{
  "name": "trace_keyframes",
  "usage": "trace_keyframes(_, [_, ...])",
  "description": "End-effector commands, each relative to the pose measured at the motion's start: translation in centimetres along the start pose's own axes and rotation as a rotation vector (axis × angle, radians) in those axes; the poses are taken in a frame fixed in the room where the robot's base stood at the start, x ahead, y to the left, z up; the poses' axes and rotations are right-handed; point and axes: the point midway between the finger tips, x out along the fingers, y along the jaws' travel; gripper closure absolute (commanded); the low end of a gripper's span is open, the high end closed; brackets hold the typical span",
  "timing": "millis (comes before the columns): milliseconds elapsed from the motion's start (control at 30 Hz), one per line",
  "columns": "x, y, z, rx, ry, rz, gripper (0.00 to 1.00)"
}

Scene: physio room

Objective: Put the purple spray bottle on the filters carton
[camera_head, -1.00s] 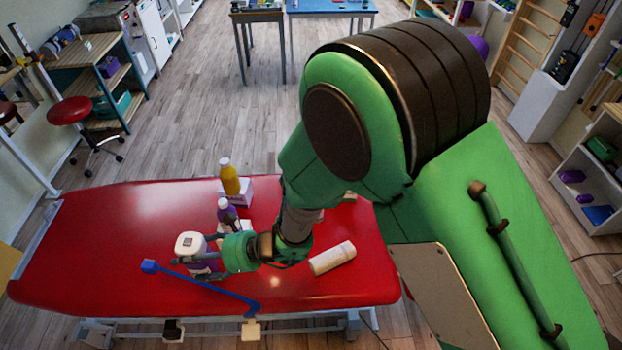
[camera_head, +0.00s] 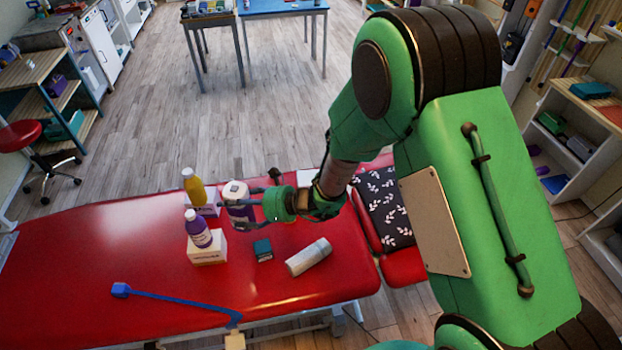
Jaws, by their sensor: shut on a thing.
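My gripper (camera_head: 250,202) is shut on a white-topped purple container (camera_head: 237,190), which I take to be the purple spray bottle. It looks upright, and its lower part is partly covered by the fingers. I cannot tell how far its base is above the red couch. Two white cartons stand just left of it. The front carton (camera_head: 207,256) has small dark lettering and bears a purple bottle with a white cap (camera_head: 198,233). The rear carton (camera_head: 211,203) bears a yellow bottle (camera_head: 193,186). I cannot read which is the filters carton.
On the red couch (camera_head: 90,255) lie a small dark teal box (camera_head: 262,250), a pale roll (camera_head: 308,257) and a long blue tool (camera_head: 180,299). A dark leaf-patterned cushion (camera_head: 384,208) is at the right. The couch's left part is clear.

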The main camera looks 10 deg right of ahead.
Motion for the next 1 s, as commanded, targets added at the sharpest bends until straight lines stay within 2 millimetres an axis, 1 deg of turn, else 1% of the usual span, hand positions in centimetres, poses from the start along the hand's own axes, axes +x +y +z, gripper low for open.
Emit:
trace_keyframes(33, [-0.9, -1.5, -0.3, 0.008, -0.002, -0.021, 0.67])
trace_keyframes(200, [-3.8, -5.5, -1.4, 0.03, -0.002, -0.078, 0.67])
trace_keyframes(467, [-8.9, -11.3, -3.5, 0.068, -0.001, -0.167, 0.67])
trace_keyframes(600, [-11.9, -14.1, -4.7, 0.088, 0.0, -0.214, 0.67])
trace_keyframes(700, [-14.1, -15.9, -5.6, 0.102, 0.001, -0.248, 0.67])
trace_keyframes(800, [-16.0, -17.4, -6.4, 0.114, 0.002, -0.274, 0.67])
trace_keyframes(1000, [-19.2, -19.6, -7.7, 0.134, 0.003, -0.32, 0.67])
